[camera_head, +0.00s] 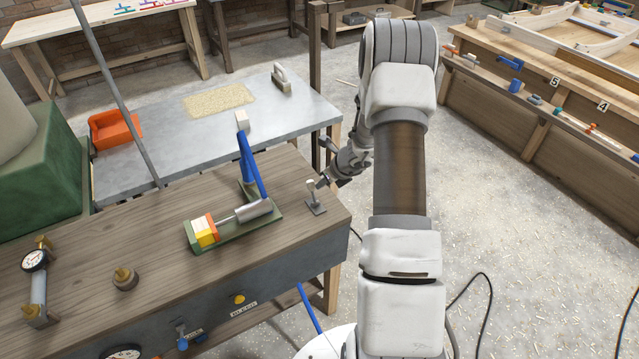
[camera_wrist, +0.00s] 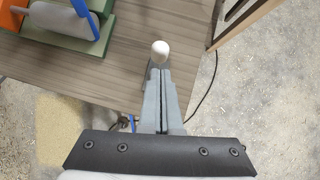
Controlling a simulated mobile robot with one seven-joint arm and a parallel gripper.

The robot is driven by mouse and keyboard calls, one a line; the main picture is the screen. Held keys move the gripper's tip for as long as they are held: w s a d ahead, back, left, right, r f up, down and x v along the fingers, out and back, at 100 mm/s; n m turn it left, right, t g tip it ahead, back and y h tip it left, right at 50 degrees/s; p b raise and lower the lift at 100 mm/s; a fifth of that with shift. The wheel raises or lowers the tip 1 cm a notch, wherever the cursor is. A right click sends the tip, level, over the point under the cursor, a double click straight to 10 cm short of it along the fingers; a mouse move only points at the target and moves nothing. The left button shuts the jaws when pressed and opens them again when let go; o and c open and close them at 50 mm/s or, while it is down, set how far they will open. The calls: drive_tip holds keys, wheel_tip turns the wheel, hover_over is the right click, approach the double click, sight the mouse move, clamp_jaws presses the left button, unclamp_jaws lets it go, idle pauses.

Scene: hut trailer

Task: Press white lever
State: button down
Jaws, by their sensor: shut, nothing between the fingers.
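The lever with a white knob (camera_head: 311,186) stands upright on a small dark base near the right end of the wooden bench top. In the wrist view its white knob (camera_wrist: 160,50) shows just ahead of my fingertips, and most of its stem is hidden by them. My gripper (camera_wrist: 163,73) is shut and empty, its two grey fingers together. In the head view my gripper (camera_head: 323,181) is just right of the lever, partly hidden by my arm. I cannot tell whether the fingers touch the lever.
A green-based press with a blue handle (camera_head: 251,165) stands left of the lever. A gauge (camera_head: 35,260) and a brass fitting (camera_head: 124,278) lie farther left. Behind is a metal table (camera_head: 160,150) with an orange bin (camera_head: 113,129). Open floor lies to the right.

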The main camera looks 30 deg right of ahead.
drive_tip(key=w+p+v, duration=0.1)
drive_tip(key=v, duration=1)
drive_tip(key=shift+r, duration=0.45)
drive_tip(key=shift+d, duration=0.1)
